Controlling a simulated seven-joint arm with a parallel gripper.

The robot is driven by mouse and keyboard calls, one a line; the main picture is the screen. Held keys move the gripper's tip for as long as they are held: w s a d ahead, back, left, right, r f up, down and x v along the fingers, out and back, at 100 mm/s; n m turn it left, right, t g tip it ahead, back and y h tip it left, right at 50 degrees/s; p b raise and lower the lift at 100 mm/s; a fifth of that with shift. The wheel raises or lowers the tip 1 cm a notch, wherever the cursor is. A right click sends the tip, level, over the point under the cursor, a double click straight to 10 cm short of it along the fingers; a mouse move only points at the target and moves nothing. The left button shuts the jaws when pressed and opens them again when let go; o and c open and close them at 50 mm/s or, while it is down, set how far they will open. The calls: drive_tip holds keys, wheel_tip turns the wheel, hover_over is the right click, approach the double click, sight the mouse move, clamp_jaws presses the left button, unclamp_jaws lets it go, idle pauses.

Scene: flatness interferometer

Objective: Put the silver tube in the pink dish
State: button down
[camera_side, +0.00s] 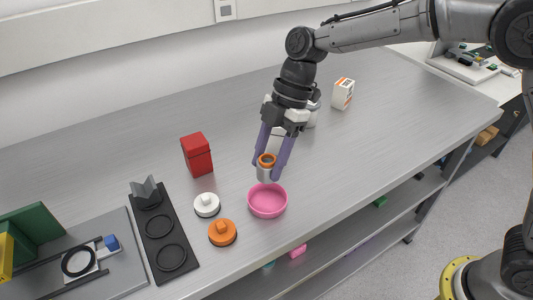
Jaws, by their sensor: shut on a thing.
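The silver tube (264,174) has a copper-coloured ring at its upper end. My gripper (269,169) is shut on it, with one purple finger on each side. The tube's lower end is just above or at the far rim of the pink dish (268,207); I cannot tell whether they touch. The pink dish is round and shallow and stands near the front edge of the bench. Its visible inside looks empty.
White (206,204) and orange (222,232) knobbed discs stand left of the dish. A red box (197,154) is behind them. A black plate with ring recesses (178,257) lies further left. A white box (343,93) stands at the back right. The bench's right part is clear.

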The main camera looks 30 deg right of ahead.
hover_over(268, 202)
drive_tip(key=shift+f, duration=3.7)
drive_tip(key=shift+c, duration=0.9)
unclamp_jaws()
drive_tip(key=shift+r, duration=0.1)
drive_tip(key=shift+r, duration=3.4)
